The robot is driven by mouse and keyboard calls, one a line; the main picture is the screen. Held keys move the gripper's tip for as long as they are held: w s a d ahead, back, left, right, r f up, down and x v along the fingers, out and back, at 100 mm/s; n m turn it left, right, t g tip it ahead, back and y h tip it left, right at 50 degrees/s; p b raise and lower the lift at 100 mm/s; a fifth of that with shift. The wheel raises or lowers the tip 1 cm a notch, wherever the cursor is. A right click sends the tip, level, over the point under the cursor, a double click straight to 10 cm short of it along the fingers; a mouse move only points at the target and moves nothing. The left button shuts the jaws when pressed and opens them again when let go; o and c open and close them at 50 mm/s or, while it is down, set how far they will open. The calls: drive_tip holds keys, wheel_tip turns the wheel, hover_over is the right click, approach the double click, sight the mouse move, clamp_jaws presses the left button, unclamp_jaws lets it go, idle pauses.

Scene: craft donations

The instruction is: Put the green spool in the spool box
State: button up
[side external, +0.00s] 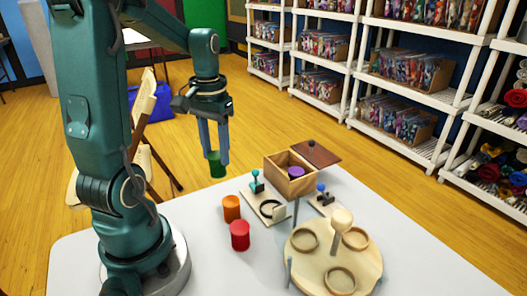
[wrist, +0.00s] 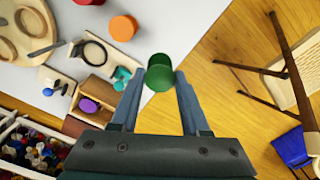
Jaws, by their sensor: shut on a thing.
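The green spool (side external: 217,166) is held between the fingertips of my gripper (side external: 216,158), raised above the table's far left edge. In the wrist view the green spool (wrist: 160,74) sits at the fingertips, its far end facing the camera's front. The spool box (side external: 304,187) is an open wooden box on the table, to the right of and lower than my gripper. A purple spool (side external: 296,171) lies inside it. Its brown lid (side external: 318,152) is off to the back. The box (wrist: 97,87) shows at left in the wrist view, apart from the gripper.
An orange spool (side external: 231,206) and a red spool (side external: 240,236) stand on the white table (side external: 205,235). A board with a teal knob (side external: 256,186), a blue-knobbed piece (side external: 322,191) and a round wooden board (side external: 311,265) with rings and a post surround the box.

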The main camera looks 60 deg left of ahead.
drive_tip(key=shift+r, duration=0.3)
